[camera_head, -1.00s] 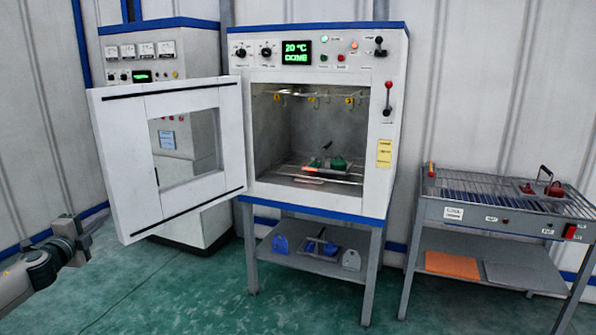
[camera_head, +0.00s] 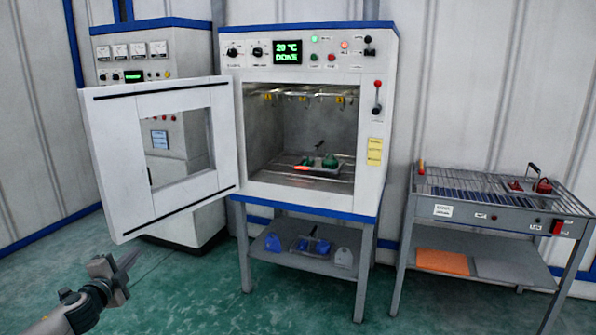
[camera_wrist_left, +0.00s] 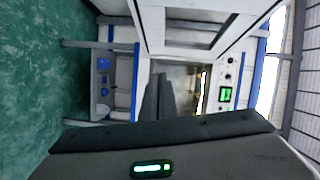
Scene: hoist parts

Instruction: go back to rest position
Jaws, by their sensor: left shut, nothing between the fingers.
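My left gripper (camera_head: 126,262) is at the lower left of the head view, in front of and below the open oven door (camera_head: 105,165). Its fingers are together with nothing between them. In the left wrist view, the shut fingers (camera_wrist_left: 158,97) point toward the oven (camera_wrist_left: 190,75), which appears turned on its side. My right gripper is in neither view. The white oven (camera_head: 305,120) stands in the middle of the head view with its door swung out to the left. Inside it, green parts (camera_head: 330,161) sit on the rack.
The oven's lower shelf (camera_head: 300,265) holds blue and grey parts. At the right stands a metal grate table (camera_head: 480,195) with red parts (camera_head: 541,185) on top and an orange plate (camera_head: 442,261) below. The green floor in front is clear.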

